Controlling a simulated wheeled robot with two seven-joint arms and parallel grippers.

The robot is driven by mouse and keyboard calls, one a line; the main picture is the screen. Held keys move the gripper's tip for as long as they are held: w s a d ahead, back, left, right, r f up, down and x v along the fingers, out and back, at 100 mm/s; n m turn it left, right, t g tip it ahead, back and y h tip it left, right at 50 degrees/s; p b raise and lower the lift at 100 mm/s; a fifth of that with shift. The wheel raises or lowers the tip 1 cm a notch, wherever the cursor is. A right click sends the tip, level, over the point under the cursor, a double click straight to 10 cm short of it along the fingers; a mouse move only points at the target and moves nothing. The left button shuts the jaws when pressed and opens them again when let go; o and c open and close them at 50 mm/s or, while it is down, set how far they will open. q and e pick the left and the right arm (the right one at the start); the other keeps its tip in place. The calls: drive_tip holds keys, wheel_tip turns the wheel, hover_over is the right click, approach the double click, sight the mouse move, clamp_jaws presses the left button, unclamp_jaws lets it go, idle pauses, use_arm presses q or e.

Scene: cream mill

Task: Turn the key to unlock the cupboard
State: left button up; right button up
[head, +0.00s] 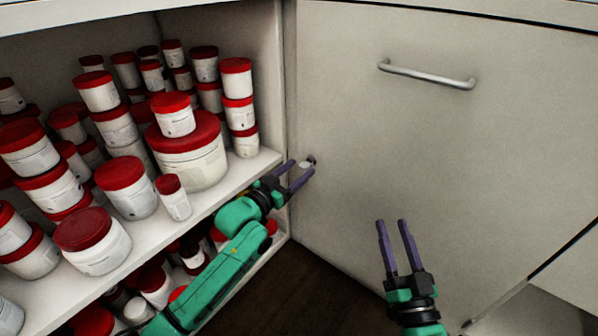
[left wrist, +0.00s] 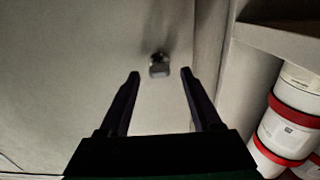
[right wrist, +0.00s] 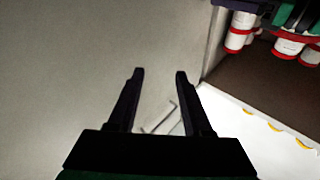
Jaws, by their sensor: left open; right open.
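The cupboard door (head: 400,140) is a closed pale panel with a metal bar handle (head: 428,75) near its top. A small metal key (head: 307,162) sits in a lock at the door's left edge, and it also shows in the left wrist view (left wrist: 159,68). My left gripper (head: 298,170) is open, with its fingertips close to the key; in the left wrist view the key lies between and just beyond the tips. I cannot tell whether a finger touches it. My right gripper (head: 393,222) is open and empty in front of the lower door, also in the right wrist view (right wrist: 159,74).
An open shelf (head: 262,163) left of the door holds many white jars with red lids, such as a large jar (head: 190,165). My left arm passes in front of the shelf edge. More jars stand below. The dark floor (head: 300,295) is clear.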

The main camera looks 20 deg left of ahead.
use_arm(q)
drive_tip(key=shift+w+d, duration=0.2)
drive_tip(key=shift+w, duration=0.2)
clamp_jaws()
use_arm(e)
drive_tip(key=r, duration=0.1)
drive_tip(key=r+t, duration=0.1)
drive_tip(key=r, duration=0.1)
drive_tip(key=shift+w+d+r, duration=0.15)
drive_tip(key=shift+w+r, duration=0.1)
